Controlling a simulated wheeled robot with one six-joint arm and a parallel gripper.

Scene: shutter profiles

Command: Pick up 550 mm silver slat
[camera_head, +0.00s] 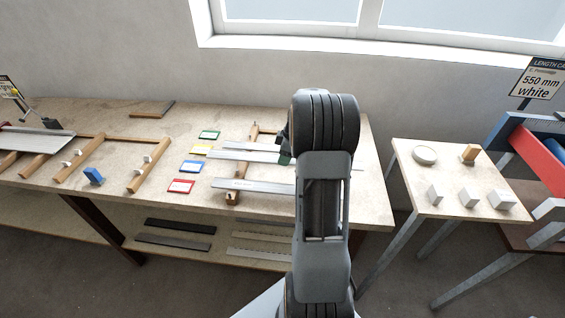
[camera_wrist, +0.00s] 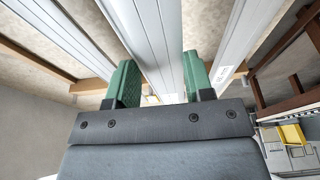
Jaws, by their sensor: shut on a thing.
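In the wrist view, the green fingers of my gripper (camera_wrist: 157,88) are shut on a pale silver slat (camera_wrist: 160,42), one finger along each side. Two more pale slats lie parallel to it, one on the left (camera_wrist: 70,30) and one on the right (camera_wrist: 235,40). The right one has a small label near its end. In the head view, slats (camera_head: 240,155) lie across a wooden rack on the bench, with another slat (camera_head: 252,186) nearer the front. My arm hides most of my gripper and the slats' right parts there. I cannot read any slat's length.
Coloured cards, including a red-edged one (camera_head: 181,186), lie left of the slats. More strips lie on the lower shelf (camera_head: 215,251).

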